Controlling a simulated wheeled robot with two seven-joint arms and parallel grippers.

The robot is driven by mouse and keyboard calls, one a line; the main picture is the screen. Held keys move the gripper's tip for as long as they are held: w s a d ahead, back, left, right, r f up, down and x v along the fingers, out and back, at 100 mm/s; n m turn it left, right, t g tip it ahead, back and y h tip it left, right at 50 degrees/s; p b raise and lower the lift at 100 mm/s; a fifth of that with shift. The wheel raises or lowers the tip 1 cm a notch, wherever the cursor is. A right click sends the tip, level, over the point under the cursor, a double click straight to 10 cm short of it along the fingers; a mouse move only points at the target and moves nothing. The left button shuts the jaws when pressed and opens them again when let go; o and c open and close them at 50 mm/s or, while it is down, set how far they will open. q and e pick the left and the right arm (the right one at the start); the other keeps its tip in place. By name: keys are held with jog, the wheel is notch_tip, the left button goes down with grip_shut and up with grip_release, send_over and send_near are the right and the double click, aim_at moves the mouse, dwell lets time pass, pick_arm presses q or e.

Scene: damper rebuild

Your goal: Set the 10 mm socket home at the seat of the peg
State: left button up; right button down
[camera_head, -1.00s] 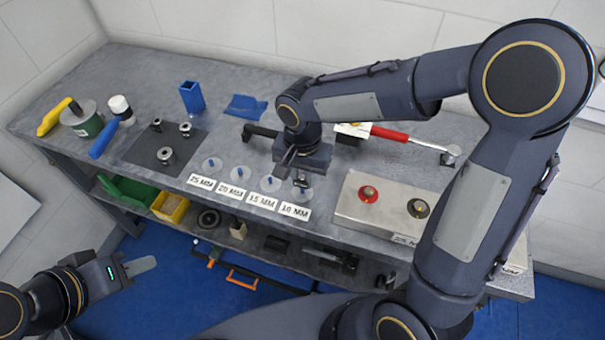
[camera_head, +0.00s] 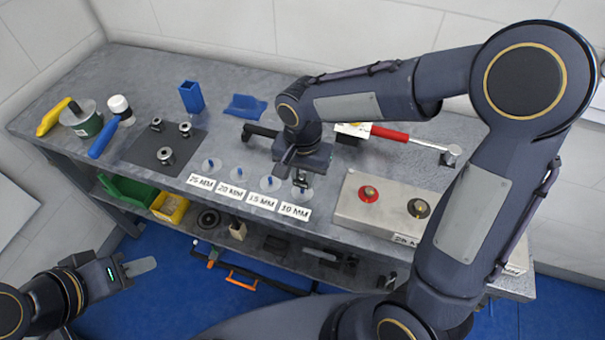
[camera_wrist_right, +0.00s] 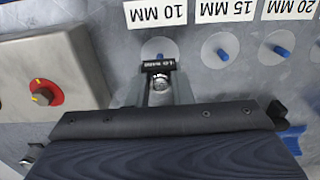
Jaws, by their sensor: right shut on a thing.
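My right gripper (camera_wrist_right: 158,92) is shut on the 10 mm socket (camera_wrist_right: 160,82), a small metal ring with a dark tag. In the head view my right gripper (camera_head: 301,180) is low over the 10 MM place. The pale round seat (camera_wrist_right: 157,47) of the 10 mm peg shows just beyond the socket in the right wrist view.
Blue pegs for 15 MM (camera_wrist_right: 221,54) and 20 MM (camera_wrist_right: 282,51) stand beside the 10 MM seat. A metal box with a red knob (camera_wrist_right: 43,92) is close on the other side. More sockets sit on a dark mat (camera_head: 143,154). A red-handled wrench (camera_head: 390,135) lies behind.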

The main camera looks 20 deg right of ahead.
jog(key=shift+f+b, duration=1.35)
jog(key=shift+f, duration=0.2)
jog(key=c, duration=1.2)
grip_release()
jog(key=shift+r, duration=0.1)
notch_tip(320, 180, up, 8)
jog(key=shift+f, duration=0.25)
jog(key=shift+r, duration=0.1)
jog(key=shift+p, duration=0.3)
